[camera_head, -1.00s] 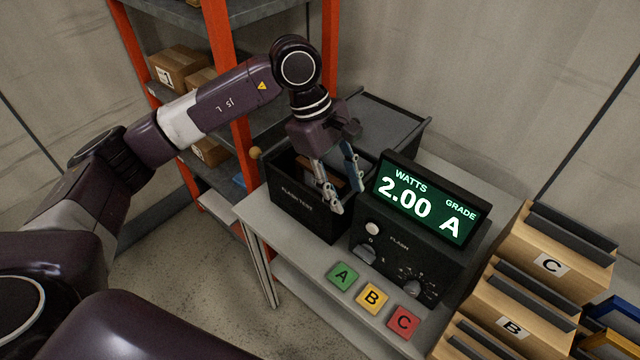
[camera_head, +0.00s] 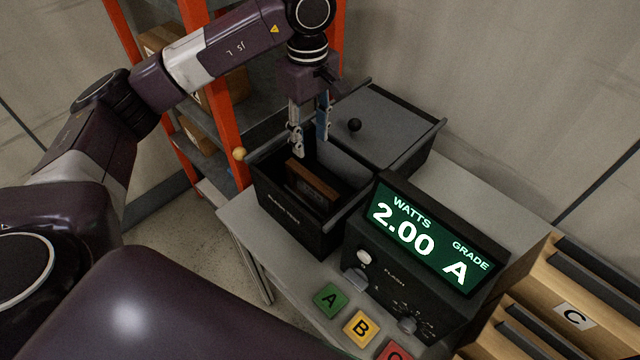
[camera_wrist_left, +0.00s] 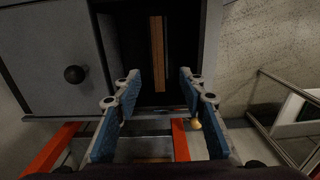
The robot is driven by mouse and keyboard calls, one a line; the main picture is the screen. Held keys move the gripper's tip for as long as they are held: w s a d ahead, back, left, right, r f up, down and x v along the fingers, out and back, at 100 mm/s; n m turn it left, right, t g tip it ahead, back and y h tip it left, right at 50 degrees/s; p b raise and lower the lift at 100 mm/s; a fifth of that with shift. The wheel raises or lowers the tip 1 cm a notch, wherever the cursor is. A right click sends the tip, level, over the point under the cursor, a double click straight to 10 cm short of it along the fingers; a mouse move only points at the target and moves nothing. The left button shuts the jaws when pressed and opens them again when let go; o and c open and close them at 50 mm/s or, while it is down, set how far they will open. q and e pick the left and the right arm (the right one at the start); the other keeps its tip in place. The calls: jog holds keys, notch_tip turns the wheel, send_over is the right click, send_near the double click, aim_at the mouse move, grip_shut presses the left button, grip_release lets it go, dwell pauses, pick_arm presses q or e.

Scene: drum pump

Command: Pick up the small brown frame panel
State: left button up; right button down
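The small brown frame panel (camera_head: 313,180) stands on edge inside the open black box (camera_head: 290,216) marked as a flash test box. In the left wrist view the brown panel (camera_wrist_left: 157,50) shows edge-on as a narrow upright strip in the dark opening. My left gripper (camera_head: 311,146) is open and empty, above the back part of the box opening and apart from the panel. In the left wrist view its blue-padded fingers (camera_wrist_left: 160,80) are spread, with the panel's strip lying between and beyond the tips. My right gripper is not in view.
A grey lid with a black knob (camera_head: 354,125) lies right of the opening. The tester display (camera_head: 430,235) reads 2.00 watts, grade A. Colored A, B and C buttons (camera_head: 361,328) sit in front. Wooden bins (camera_head: 570,318) stand at right. An orange-post shelf (camera_head: 215,95) stands behind left.

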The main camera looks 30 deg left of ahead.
pick_arm(q)
jog(key=b, duration=0.7)
send_over(312, 178)
jog(key=f, duration=0.7)
jog(key=shift+w+d, duration=0.1)
jog(key=shift+w, duration=0.1)
jog(key=shift+f+p, duration=0.45)
jog(key=shift+f, duration=0.05)
jog(key=f, duration=0.2)
jog(key=f+p, duration=0.1)
jog(key=f, duration=0.1)
jog(key=f+p, duration=0.1)
jog(key=f, duration=0.1)
jog(key=shift+s, duration=0.25)
jog(key=shift+f+p, duration=0.3)
jog(key=shift+f, duration=0.1)
grip_shut()
jog(key=shift+w, duration=0.1)
